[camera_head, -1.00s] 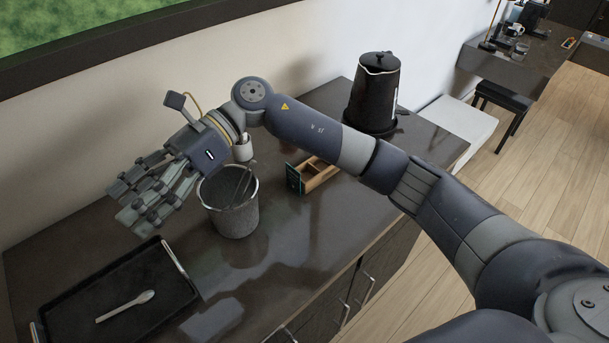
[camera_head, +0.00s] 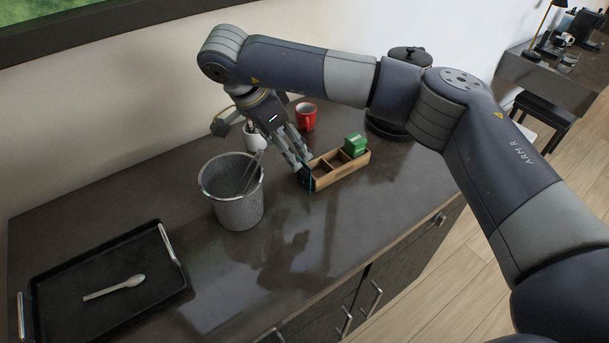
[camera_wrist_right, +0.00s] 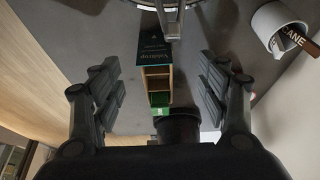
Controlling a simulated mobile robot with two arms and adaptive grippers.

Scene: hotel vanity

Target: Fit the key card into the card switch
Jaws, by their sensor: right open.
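The dark key card (camera_head: 306,179) with a teal edge stands at the near-left end of a wooden box (camera_head: 345,172). In the right wrist view the card (camera_wrist_right: 153,52) shows light lettering and lies between my spread fingers, with the wooden box (camera_wrist_right: 150,84) behind it. My right gripper (camera_head: 299,163) points down close to the card. It also shows in the right wrist view (camera_wrist_right: 160,82), open and empty. I cannot tell whether a finger touches the card. I see no card switch. My left gripper is out of view.
A grey bucket (camera_head: 237,205) with tongs stands left of the card. A red mug (camera_head: 305,116), a white cup (camera_head: 254,139), a green box (camera_head: 355,145) and a black kettle (camera_head: 408,58) are near. A black tray (camera_head: 60,263) holds a spoon (camera_head: 113,287). The counter front is clear.

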